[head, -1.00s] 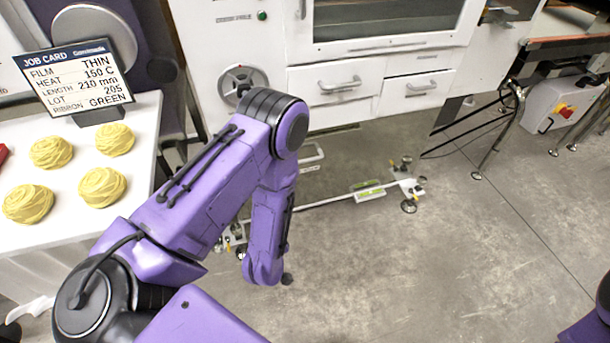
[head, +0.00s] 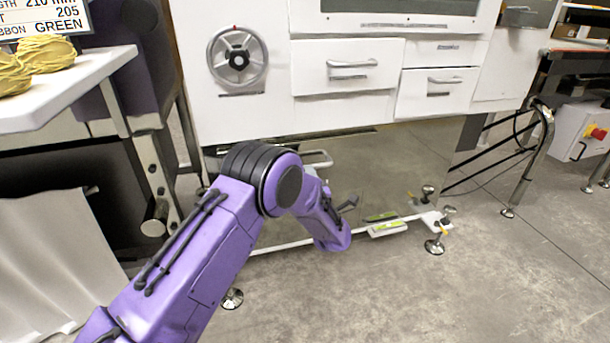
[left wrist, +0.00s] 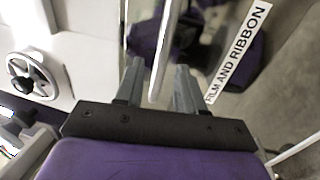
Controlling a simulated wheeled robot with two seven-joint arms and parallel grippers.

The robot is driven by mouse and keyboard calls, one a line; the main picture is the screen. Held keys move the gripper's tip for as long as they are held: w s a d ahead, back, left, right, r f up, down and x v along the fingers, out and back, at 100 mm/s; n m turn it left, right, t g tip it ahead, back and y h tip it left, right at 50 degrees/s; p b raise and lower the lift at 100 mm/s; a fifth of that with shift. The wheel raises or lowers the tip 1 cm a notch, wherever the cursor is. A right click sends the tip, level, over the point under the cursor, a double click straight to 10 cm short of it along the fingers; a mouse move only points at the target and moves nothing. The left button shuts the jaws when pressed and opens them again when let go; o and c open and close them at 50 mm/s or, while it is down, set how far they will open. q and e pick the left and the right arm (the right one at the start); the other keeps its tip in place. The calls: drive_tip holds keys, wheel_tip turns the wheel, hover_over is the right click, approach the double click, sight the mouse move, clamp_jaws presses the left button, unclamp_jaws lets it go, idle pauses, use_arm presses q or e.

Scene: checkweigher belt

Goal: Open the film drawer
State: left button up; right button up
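The film drawer, labelled FILM AND RIBBON, is a low mirror-like steel front (head: 400,165) under the white cabinet. Its bar handle (head: 318,158) shows just above my left arm in the head view. In the left wrist view the handle (left wrist: 165,45) runs down between the two grey fingers of my left gripper (left wrist: 157,88), which are apart on either side of it. I cannot tell whether either finger touches the bar. The label (left wrist: 238,52) lies to the right of it. In the head view my forearm hides most of the left hand. My right gripper is out of view.
White upper drawers (head: 348,68) and a handwheel (head: 237,58) are above. A white table (head: 80,85) with yellow nests stands left. A small spirit level (head: 388,228) and a levelling foot (head: 435,245) sit low by the machine.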

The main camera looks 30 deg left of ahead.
use_arm(q)
drive_tip(key=b+x, duration=0.1)
drive_tip(key=x, duration=0.4)
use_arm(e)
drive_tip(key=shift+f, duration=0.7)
use_arm(q)
drive_tip(key=shift+c, duration=0.3)
